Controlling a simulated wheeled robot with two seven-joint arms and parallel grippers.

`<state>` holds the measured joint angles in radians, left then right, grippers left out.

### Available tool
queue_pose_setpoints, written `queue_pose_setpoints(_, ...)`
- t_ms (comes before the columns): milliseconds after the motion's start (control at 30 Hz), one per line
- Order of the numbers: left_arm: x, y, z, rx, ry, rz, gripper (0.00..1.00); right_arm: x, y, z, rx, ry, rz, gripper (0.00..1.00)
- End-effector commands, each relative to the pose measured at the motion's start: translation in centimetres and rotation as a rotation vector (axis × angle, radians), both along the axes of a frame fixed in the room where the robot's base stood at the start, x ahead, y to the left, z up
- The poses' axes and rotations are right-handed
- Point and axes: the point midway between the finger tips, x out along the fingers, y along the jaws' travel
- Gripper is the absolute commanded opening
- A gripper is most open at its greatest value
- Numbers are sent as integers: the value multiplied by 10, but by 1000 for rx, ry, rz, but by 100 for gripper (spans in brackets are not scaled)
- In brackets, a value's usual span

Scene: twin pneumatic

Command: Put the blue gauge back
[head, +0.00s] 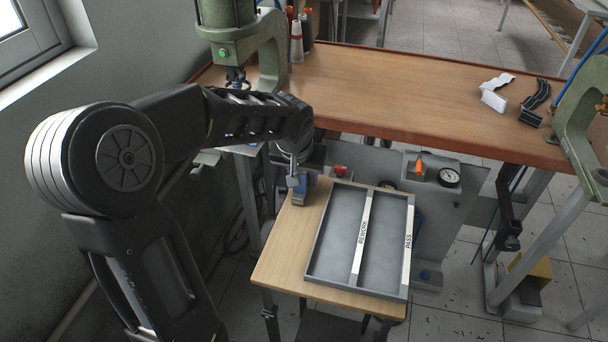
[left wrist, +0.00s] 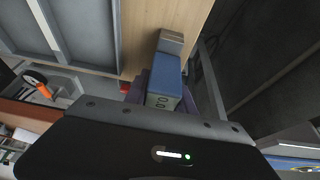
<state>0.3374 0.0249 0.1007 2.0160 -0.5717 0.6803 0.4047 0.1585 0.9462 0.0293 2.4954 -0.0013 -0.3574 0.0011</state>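The blue gauge (left wrist: 167,76) shows in the left wrist view as a blue block. It has a grey metal end and a pale face with small round marks. My right gripper is not in view.
A grey two-compartment tray (head: 313,250), marked REWORK and PASS, covers the table's right part. Behind stands a long wooden bench (head: 400,90) with green presses (head: 240,45) at both ends. A dial and an orange-topped part (head: 418,168) sit below the bench edge.

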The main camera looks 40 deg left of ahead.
Motion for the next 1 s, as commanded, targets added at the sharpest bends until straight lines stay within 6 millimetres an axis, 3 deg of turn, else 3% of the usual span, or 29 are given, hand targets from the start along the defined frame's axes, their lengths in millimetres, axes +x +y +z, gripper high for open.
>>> queue_pose_setpoints(267,0,0,0,0,0,0,53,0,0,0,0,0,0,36)
queue_pose_setpoints(667,-1,0,7,1,-2,0,53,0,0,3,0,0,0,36)
queue_pose_setpoints(1000,-22,-8,61,2,-6,1,53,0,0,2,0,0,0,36)
